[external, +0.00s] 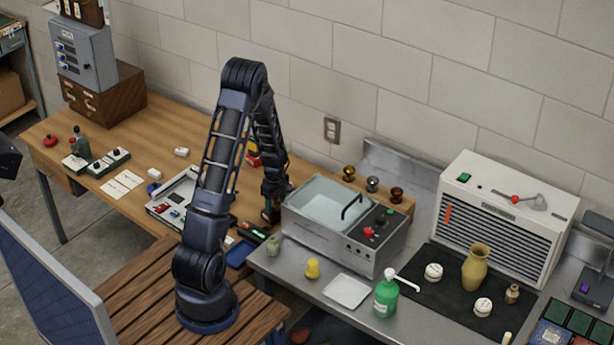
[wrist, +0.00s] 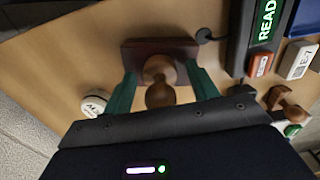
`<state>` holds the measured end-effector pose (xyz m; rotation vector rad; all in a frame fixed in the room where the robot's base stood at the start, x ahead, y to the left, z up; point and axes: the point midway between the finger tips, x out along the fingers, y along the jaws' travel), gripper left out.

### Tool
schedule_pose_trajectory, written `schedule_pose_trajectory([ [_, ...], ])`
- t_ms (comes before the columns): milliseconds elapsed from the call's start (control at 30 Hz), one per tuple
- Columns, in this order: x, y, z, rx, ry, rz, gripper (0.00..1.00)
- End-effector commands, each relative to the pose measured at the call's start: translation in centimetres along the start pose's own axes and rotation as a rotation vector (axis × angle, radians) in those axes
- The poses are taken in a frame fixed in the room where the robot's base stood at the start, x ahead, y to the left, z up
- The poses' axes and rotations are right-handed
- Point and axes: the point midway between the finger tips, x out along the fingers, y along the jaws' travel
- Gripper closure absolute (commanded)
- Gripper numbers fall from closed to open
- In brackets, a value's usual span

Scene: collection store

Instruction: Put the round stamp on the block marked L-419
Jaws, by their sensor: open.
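My gripper (wrist: 161,74) is open, with its green fingers on either side of a wooden knob handle (wrist: 160,82). The handle stands on a dark red-brown rectangular base (wrist: 136,54); I cannot tell if the fingers touch it. Another wooden-handled piece (wrist: 288,104), perhaps a stamp, is at the right of the wrist view; its base is partly hidden. In the external view my gripper (external: 271,207) is low over the wooden bench, left of the steel tank. No block can be read as L-419. A white block (wrist: 299,60) reads E-7, and a red-orange block (wrist: 259,64) has an unclear label.
A dark device (wrist: 262,28) with a green READ display and a round white piece (wrist: 95,103) are near the handle. The steel tank (external: 350,248) stands close to my gripper's right. The wooden bench (external: 160,135) carries several small items, with bare wood between them.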

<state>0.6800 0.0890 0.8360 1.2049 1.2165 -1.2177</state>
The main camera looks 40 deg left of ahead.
Motion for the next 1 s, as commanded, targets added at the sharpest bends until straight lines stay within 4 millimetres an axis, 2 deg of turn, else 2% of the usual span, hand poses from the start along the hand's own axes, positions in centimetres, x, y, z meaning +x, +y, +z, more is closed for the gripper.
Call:
schedule_pose_trajectory([
  [167, -1.9, 0.1, 0.0, 0.001, 0.001, 0.003, 0.42],
  [600, -9.4, 0.1, 0.0, 0.001, 0.001, 0.004, 0.42],
  [1000, -13.1, -0.2, 0.4, 0.027, -0.001, 0.012, 0.42],
])
